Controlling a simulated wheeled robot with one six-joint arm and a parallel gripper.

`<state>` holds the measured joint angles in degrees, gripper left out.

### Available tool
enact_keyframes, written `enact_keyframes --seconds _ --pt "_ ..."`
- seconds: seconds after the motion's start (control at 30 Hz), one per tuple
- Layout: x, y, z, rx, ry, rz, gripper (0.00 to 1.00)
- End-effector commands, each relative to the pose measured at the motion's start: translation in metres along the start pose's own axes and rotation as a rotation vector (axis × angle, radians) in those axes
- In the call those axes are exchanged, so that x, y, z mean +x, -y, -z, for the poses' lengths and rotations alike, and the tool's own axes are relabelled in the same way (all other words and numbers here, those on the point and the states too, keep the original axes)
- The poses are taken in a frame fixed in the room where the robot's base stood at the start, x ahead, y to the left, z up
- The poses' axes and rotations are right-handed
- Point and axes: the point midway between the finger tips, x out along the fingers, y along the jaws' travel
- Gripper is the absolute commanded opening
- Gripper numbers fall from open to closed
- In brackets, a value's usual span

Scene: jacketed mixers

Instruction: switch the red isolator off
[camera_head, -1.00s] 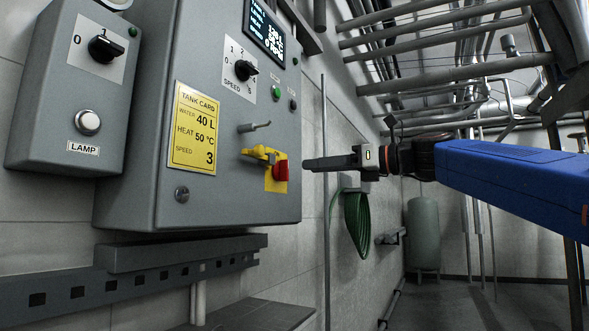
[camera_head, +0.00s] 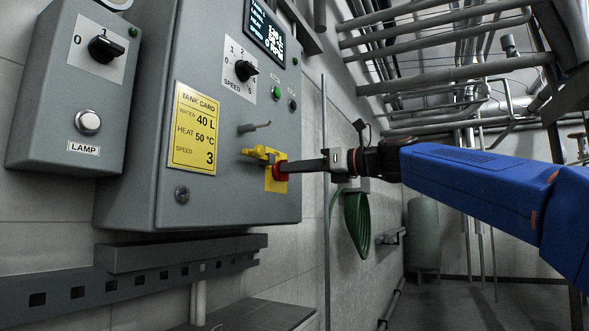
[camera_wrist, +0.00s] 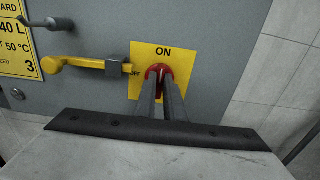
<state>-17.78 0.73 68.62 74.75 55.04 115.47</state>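The red isolator (camera_head: 281,171) is a red rotary handle on a yellow plate (camera_head: 274,185) at the lower right of the grey cabinet front. In the wrist view the red handle (camera_wrist: 158,70) looks upright, below the word ON on its plate (camera_wrist: 140,52). A partly hidden OFF marking is at the plate's left. My gripper (camera_head: 289,167) reaches in from the right, its fingertips at the handle. In the wrist view the fingers (camera_wrist: 160,84) are a narrow gap apart, with red between and around the tips. Whether they clamp the handle is unclear.
A yellow latch arm (camera_wrist: 88,64) extends to the plate's left edge, close beside the fingers. A grey peg (camera_head: 254,127) sticks out above it. The speed knob (camera_head: 245,70) and a tank card (camera_head: 194,128) are farther off. Open room lies right of the cabinet.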

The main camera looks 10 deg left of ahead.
Motion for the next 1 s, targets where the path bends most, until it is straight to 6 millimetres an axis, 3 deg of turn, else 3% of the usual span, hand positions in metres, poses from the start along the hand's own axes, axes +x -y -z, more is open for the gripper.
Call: enact_keyframes --seconds 0.47,1.0 --pt "-0.0001 -0.0004 0.0002 -0.067 0.0 0.0 0.0" --pt "0.0001 -0.0027 0.0015 -0.516 -0.001 -0.001 0.0"
